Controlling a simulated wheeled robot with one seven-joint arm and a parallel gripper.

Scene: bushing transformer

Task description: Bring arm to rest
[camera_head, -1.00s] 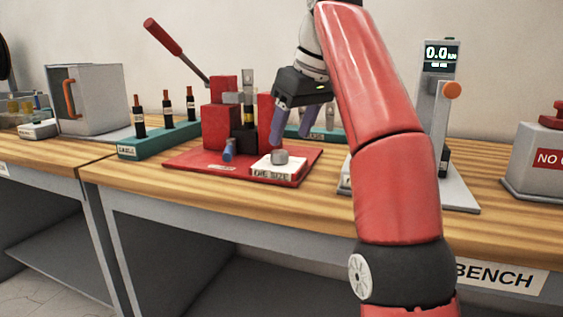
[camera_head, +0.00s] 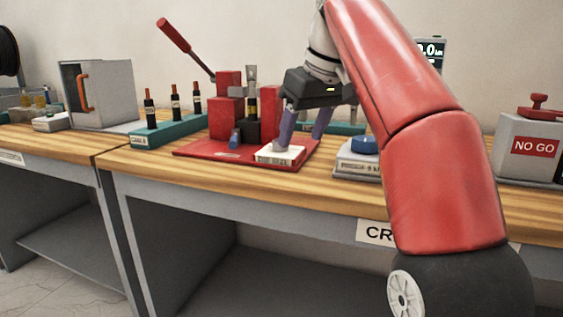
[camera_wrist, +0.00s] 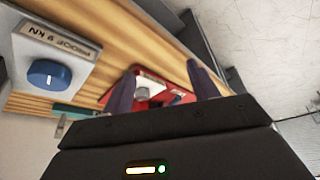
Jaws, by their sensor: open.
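My gripper (camera_head: 301,132) is open and empty, its two purple-grey fingers apart. In the head view it hangs in front of the red press (camera_head: 226,118), and one fingertip overlaps the white die-size block (camera_head: 270,156) on the red base plate (camera_head: 195,149). I cannot tell from this view whether they touch. In the wrist view the fingers of my gripper (camera_wrist: 163,68) point over the bench, with the white block and a grey round piece (camera_wrist: 141,94) on it showing between them, farther off. My red arm covers much of the right side.
A teal rack (camera_head: 168,136) with several dark cable pieces stands left of the press. A proof tester with a blue knob (camera_head: 365,146) is right of the gripper, partly behind my arm. A NO GO box (camera_head: 530,150) stands at the far right. A grey box with an orange handle (camera_head: 98,93) is at left.

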